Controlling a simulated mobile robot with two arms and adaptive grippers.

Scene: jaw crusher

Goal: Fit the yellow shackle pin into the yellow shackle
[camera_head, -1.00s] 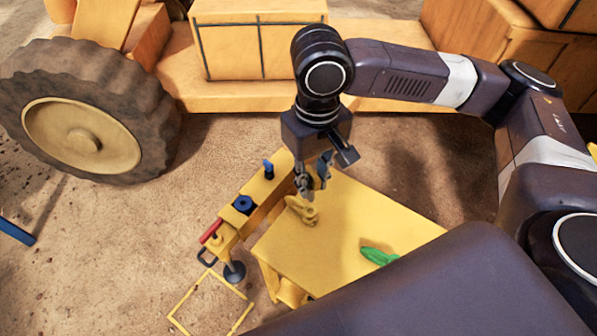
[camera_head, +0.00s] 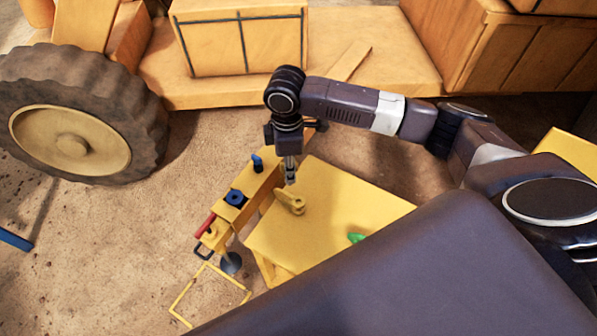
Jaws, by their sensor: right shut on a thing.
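My right gripper (camera_head: 290,180) points straight down over the far left part of the yellow table (camera_head: 345,215). Its narrow fingers are together at the upper end of a small yellow piece (camera_head: 298,207) with a rounded near end. I take it as shut on this piece, but the contact is small in view. I cannot tell whether the piece is the shackle pin, the shackle, or both together. No separate second shackle part shows clearly. My left gripper is not in view.
A yellow beam (camera_head: 262,183) with blue knobs and a red handle (camera_head: 205,225) stands along the table's left side. A green object (camera_head: 356,238) lies on the table, partly hidden by my body. A big-wheeled machine (camera_head: 75,140) stands behind. The table's middle is clear.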

